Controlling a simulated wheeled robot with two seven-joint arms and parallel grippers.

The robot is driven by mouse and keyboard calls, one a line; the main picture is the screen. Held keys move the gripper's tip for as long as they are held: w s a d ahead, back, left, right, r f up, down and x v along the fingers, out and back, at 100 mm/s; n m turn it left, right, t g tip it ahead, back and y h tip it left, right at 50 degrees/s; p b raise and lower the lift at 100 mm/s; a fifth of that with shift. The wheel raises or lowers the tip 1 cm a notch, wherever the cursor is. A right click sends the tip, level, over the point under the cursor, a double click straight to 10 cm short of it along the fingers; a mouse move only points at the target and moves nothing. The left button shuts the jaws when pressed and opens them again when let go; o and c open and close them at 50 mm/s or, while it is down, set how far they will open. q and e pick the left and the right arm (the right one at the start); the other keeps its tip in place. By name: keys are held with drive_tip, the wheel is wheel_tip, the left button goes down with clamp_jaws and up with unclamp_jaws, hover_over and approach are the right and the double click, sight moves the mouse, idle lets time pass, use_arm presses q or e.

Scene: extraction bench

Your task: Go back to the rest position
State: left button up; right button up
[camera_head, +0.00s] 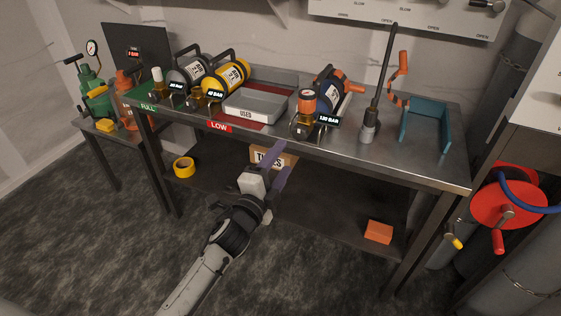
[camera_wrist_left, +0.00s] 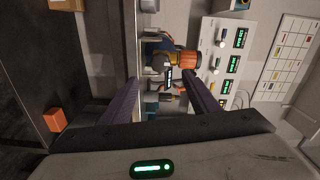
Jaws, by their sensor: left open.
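My left gripper (camera_head: 277,164) is open, in front of the metal bench (camera_head: 405,150) and near its front edge. Its two purple fingers are apart with nothing visible between them. In the left wrist view the fingers (camera_wrist_left: 160,85) stand apart, with a dark blue cylinder with an orange cap (camera_wrist_left: 188,60) seen beyond them. My right gripper is not in view.
The bench carries a yellow cylinder (camera_head: 226,77), a grey cylinder (camera_head: 189,73), a grey tray (camera_head: 257,106), a dark blue cylinder (camera_head: 328,88), an upright rod (camera_head: 378,85) and a teal holder (camera_head: 428,137). Below are yellow tape (camera_head: 184,167) and an orange block (camera_head: 378,231).

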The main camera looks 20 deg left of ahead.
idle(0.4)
use_arm(q)
drive_tip(key=s+d+f+n+g, duration=0.1)
drive_tip(key=s+f+n+g, duration=0.2)
drive_tip(key=s+f, duration=0.5)
drive_tip(key=s+d+f+n+g+h, duration=0.1)
drive_tip(key=s+f+n, duration=0.5)
drive_tip(key=s, duration=0.7)
drive_tip(key=s+d+f+n+g+h, duration=0.1)
drive_tip(key=s+d+f+n+g, duration=0.2)
drive_tip(key=s+f, duration=0.6)
drive_tip(key=shift+s+d+f+n+g, duration=0.25)
drive_tip(key=shift+s+f+n+g, duration=0.05)
drive_tip(key=shift+s+n+g, duration=0.9)
